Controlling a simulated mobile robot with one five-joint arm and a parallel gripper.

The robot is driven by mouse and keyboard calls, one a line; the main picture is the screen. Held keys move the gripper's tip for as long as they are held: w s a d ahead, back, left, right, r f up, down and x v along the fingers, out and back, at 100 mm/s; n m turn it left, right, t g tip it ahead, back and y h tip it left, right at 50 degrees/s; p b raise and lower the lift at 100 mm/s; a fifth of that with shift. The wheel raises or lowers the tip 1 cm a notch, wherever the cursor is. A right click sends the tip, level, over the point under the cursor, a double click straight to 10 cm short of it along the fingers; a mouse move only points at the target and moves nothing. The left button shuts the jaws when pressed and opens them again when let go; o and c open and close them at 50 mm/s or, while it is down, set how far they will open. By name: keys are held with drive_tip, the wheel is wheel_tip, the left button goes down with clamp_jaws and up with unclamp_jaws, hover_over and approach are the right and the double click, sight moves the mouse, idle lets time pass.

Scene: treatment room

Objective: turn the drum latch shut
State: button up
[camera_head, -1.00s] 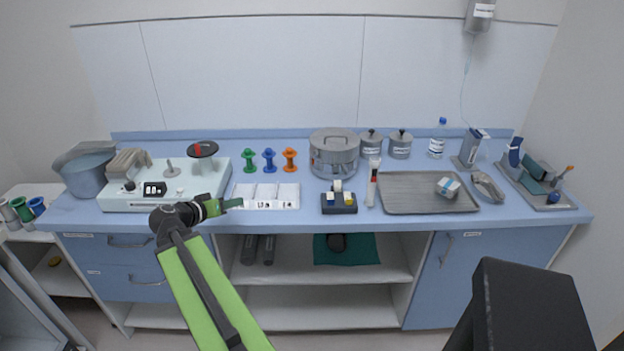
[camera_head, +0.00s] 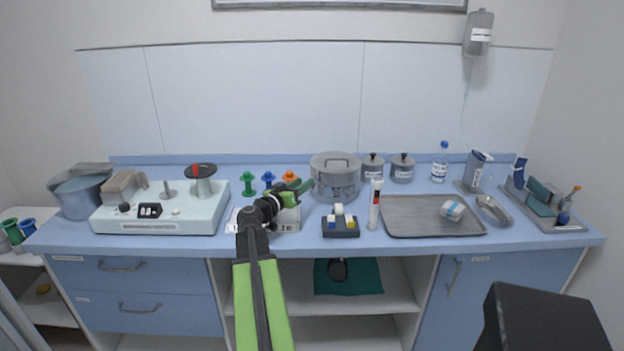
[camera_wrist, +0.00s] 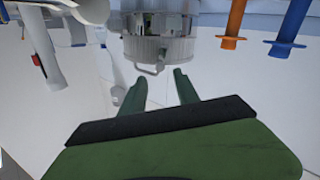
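The grey metal drum (camera_head: 335,180) stands on the blue counter, right of the spools. It also shows in the wrist view (camera_wrist: 158,47) at the top centre, where a small curved latch lever (camera_wrist: 150,69) sticks out from its side. The latch is too small to make out in the head view. My gripper (camera_head: 303,186) is just left of the drum in the head view. In the wrist view its two green fingers are apart with nothing between them, and the lever is just beyond the fingertips. I cannot tell whether they touch it.
Green (camera_head: 248,183), blue (camera_head: 268,181) and orange (camera_head: 290,178) spools stand left of the drum. Two lidded canisters (camera_head: 372,168) (camera_head: 402,168) stand close right.

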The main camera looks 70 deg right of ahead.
sight(315, 175)
drive_tip(key=x, duration=0.5)
drive_tip(key=shift+s+d, duration=0.1)
drive_tip(key=shift+d, duration=0.3)
drive_tip(key=shift+c, duration=0.4)
clamp_jaws()
